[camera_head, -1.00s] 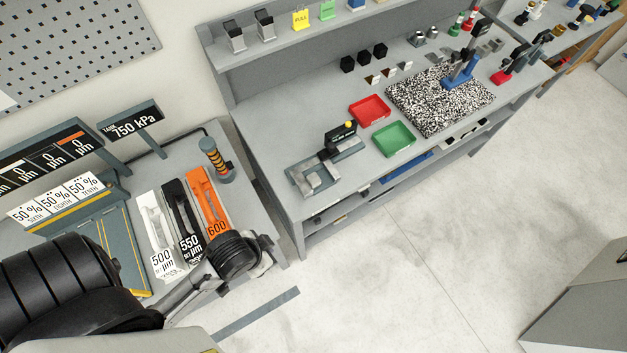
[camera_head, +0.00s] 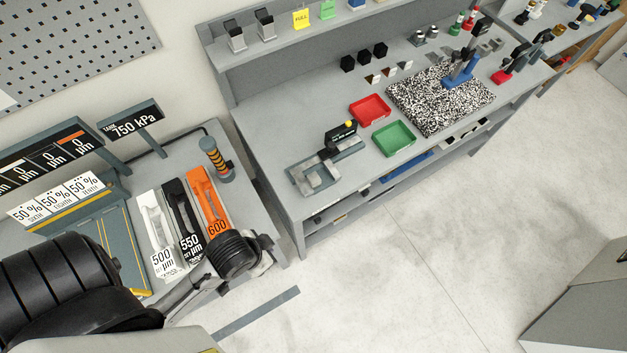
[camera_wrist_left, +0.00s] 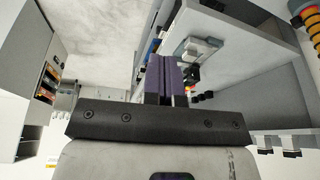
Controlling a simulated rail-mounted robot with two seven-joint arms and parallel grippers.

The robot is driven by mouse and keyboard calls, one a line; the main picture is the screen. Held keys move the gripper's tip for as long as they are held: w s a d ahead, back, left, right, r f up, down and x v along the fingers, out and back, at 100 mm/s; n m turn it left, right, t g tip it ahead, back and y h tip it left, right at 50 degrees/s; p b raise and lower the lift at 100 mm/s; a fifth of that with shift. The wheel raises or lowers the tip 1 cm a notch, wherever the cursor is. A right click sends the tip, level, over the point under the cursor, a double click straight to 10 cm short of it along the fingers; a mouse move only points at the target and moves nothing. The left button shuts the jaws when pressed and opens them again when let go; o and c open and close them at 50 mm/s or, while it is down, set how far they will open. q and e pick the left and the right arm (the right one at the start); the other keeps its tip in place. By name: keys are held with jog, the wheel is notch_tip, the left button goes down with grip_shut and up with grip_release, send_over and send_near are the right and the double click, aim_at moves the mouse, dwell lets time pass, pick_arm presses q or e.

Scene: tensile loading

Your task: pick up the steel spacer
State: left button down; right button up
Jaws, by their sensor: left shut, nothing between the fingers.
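I cannot single out the steel spacer with certainty. A grey metal fixture (camera_head: 326,167) with a pale block (camera_head: 317,179) on it lies at the near left of the workbench. Small metal pieces (camera_head: 417,40) stand at the back of the bench. In the wrist view, the dark purple fingers of my left gripper (camera_wrist_left: 163,72) are together with nothing between them. The fixture also shows beyond them in that view (camera_wrist_left: 196,48). In the head view, my left wrist is over the front of the left table, well away from the fixture, and hides the fingers. My right gripper is not in view.
A red tray (camera_head: 369,109), a green tray (camera_head: 394,139) and a speckled plate (camera_head: 440,100) with a blue stand (camera_head: 460,72) occupy the workbench. White, black and orange labelled strips (camera_head: 207,199) lie on the left table near my arm. A gap separates table and bench.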

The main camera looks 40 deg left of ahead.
pick_arm(q)
jog(key=c, duration=1.9)
grip_release()
jog(key=o, duration=1.5)
